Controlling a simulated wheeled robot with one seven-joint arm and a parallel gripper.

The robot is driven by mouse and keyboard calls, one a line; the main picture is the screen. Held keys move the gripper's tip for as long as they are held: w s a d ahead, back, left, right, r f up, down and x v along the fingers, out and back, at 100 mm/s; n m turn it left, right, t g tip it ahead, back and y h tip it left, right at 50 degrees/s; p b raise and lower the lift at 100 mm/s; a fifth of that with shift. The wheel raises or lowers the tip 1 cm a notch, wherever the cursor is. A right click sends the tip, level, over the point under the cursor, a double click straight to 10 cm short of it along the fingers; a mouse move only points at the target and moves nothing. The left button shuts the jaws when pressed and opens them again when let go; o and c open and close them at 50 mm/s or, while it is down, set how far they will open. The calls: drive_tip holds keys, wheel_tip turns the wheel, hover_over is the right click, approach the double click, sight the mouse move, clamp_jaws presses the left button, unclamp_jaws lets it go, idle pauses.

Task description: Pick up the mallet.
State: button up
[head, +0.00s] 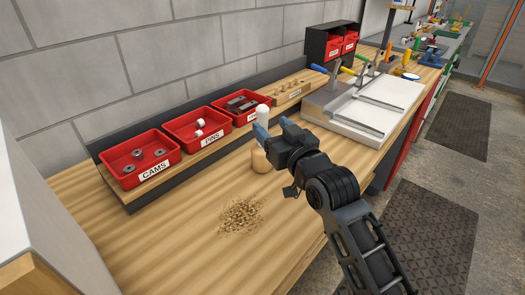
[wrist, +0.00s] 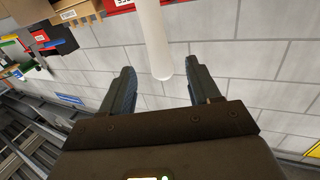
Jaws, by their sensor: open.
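What looks like the mallet stands upright on the wooden bench, with a tan block (head: 260,160) at the bottom and a pale rounded upper end (head: 263,112). My gripper (head: 272,127) is open in front of it and hides its middle. In the wrist view a pale, round-ended shaft (wrist: 154,38) comes down from the top edge. Its end lies in line with the gap between the two fingertips of my gripper (wrist: 161,76). I see no finger closed on it, and I cannot tell whether either finger touches it.
Red bins with cams (head: 140,155) and pins (head: 193,127) stand on a shelf along the block wall (head: 180,62). Wood shavings (head: 240,213) lie on the bench in front. A white-topped fixture (head: 370,110) with clamps stands at the right.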

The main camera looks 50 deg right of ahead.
sight(265, 120)
drive_tip(key=p+x, duration=0.1)
drive_tip(key=x, duration=0.5)
drive_tip(key=shift+p, duration=0.3)
drive_tip(key=shift+s, duration=0.1)
drive_tip(key=shift+a, duration=0.1)
clamp_jaws()
drive_tip(key=shift+r, duration=0.1)
